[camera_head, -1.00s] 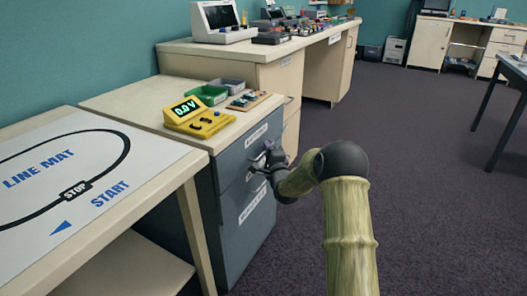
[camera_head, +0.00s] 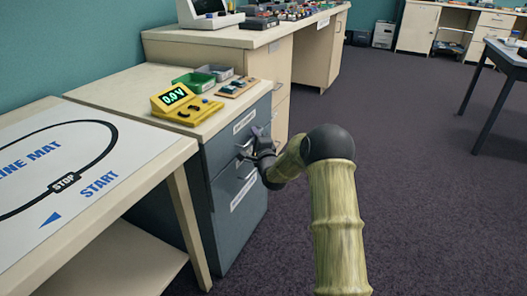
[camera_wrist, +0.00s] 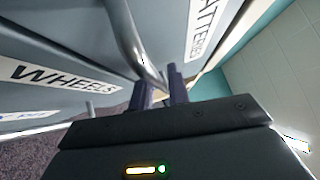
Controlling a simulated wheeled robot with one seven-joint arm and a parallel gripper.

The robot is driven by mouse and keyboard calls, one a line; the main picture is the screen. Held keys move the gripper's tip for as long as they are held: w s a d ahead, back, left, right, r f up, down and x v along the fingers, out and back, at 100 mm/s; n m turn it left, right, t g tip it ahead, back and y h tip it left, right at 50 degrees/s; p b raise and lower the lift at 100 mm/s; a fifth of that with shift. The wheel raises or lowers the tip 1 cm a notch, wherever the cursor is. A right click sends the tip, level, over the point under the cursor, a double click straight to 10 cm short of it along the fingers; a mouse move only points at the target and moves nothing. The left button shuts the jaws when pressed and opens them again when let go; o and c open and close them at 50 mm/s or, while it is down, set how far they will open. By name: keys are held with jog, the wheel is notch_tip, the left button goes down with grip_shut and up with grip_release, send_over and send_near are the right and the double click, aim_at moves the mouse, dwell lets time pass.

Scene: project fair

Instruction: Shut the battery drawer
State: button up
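The battery drawer (camera_wrist: 175,18) is the top drawer of the grey cabinet; its partly cut-off label shows in the wrist view. It also shows in the head view (camera_head: 240,131), where I cannot tell whether it stands slightly out. Its bar handle (camera_wrist: 132,38) runs down to my gripper (camera_wrist: 161,82). The two dark fingers are close together, with the handle's end between them, and look shut on it. In the head view my gripper (camera_head: 250,148) is at the cabinet front, just below the top label. My arm hides part of the front.
The wheels drawer (camera_wrist: 105,50) lies directly below. On the cabinet top stand a yellow meter (camera_head: 186,106), a green bin (camera_head: 193,82), a grey bin (camera_head: 216,72) and a small board (camera_head: 237,87). A line-mat table (camera_head: 130,155) stands at left.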

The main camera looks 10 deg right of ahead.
jog(key=s+d+f+p, duration=0.1)
jog(key=s+p, duration=0.3)
jog(key=s, duration=1.2)
jog(key=shift+s+d+f+p, duration=0.25)
jog(key=shift+s+f+p, duration=0.15)
jog(key=shift+f, duration=0.1)
jog(key=s+a+r+n+g+p, duration=0.25)
jog(key=s+n+g, duration=0.3)
jog(key=s, duration=0.35)
jog(key=s+a+r+n+g+h+p, duration=0.1)
jog(key=s+r+n+g+p, duration=0.2)
jog(key=s+n+g, duration=0.35)
jog(key=s+a+r+n+g+p, duration=0.1)
jog(key=s+r+n+g+p, duration=0.2)
jog(key=s+n, duration=0.6)
notch_tip(320, 180, up, 38)
jog(key=s+m+g+p, duration=0.1)
jog(key=s+m+p, duration=0.1)
jog(key=p, duration=3.5)
jog(key=shift+s+a+r+g, duration=0.15)
jog(key=shift+s+g, duration=0.1)
jog(key=shift+g, duration=0.15)
